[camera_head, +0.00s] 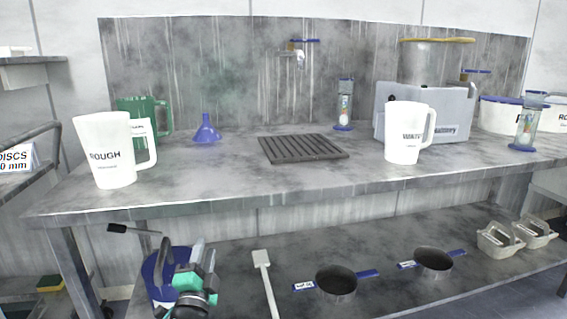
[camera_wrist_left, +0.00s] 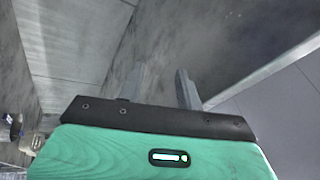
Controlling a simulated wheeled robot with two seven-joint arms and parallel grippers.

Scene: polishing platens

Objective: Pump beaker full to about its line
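A white jug marked ROUGH (camera_head: 105,155) stands upright at the left front of the bench. A second white jug (camera_head: 405,135), its print too small to read surely, stands on the right. A green jug (camera_head: 158,112) stands behind the ROUGH jug, partly hidden. The fill lines and contents of the jugs do not show. My left gripper (camera_head: 195,275), teal and black, is low in front of the lower shelf, beside a blue object with a black lever (camera_head: 135,230). In the left wrist view its two fingers (camera_wrist_left: 158,88) are apart with nothing between them. My right gripper is not in view.
A dark drain grate (camera_head: 303,149) lies mid-bench under a wall tap (camera_head: 299,58). A blue funnel (camera_head: 206,130) and a grey machine (camera_head: 424,112) stand on the bench. Two pans (camera_head: 337,283) (camera_head: 434,262) and grey baskets (camera_head: 499,238) sit on the lower shelf.

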